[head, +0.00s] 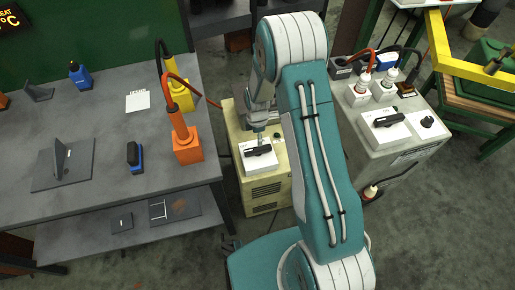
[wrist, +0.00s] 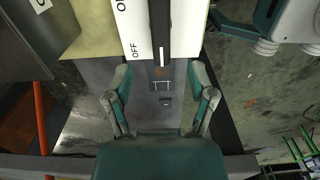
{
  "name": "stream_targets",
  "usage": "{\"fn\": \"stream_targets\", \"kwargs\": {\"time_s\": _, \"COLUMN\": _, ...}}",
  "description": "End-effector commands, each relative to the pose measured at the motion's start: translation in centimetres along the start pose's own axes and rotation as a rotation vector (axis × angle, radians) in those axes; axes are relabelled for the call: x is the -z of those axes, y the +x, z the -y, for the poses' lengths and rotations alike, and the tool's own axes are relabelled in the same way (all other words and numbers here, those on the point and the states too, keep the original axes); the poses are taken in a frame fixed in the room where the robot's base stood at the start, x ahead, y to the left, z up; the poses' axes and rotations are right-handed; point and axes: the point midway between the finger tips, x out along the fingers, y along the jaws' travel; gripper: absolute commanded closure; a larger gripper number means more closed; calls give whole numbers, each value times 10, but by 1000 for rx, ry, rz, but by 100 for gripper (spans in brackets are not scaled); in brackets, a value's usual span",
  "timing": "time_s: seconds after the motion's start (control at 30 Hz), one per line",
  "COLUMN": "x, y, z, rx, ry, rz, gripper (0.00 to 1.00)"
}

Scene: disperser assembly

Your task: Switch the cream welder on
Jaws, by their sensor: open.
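The cream welder (head: 265,192) stands on the floor between the grey bench and my arm. On its top is a white panel with a black switch handle (head: 258,151). The wrist view shows the handle (wrist: 160,30) at the top edge, beside the printed OFF on the white panel (wrist: 136,25); another label is cut off. I cannot tell which setting the handle is at. My gripper (wrist: 161,80) is open and empty, its fingers apart below the handle in the wrist view. In the head view my gripper (head: 257,132) is just behind the switch, partly hidden by my arm.
The grey bench (head: 90,125) at left holds an orange plug (head: 187,147), a yellow plug (head: 180,97) and a metal bracket (head: 65,165). A grey welder (head: 400,150) with a similar switch stands at right. A yellow bar (head: 470,70) juts in at upper right.

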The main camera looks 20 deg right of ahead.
Motion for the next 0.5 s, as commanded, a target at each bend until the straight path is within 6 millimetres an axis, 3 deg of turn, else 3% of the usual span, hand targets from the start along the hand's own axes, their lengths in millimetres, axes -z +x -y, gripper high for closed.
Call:
{"fn": "stream_targets", "kwargs": {"time_s": 0.3, "x": 0, "y": 60, "z": 1, "rx": 3, "ry": 2, "rz": 0, "gripper": 29}}
{"fn": "stream_targets", "kwargs": {"time_s": 0.5, "x": 0, "y": 83, "z": 0, "rx": 1, "ry": 2, "rz": 0, "gripper": 29}}
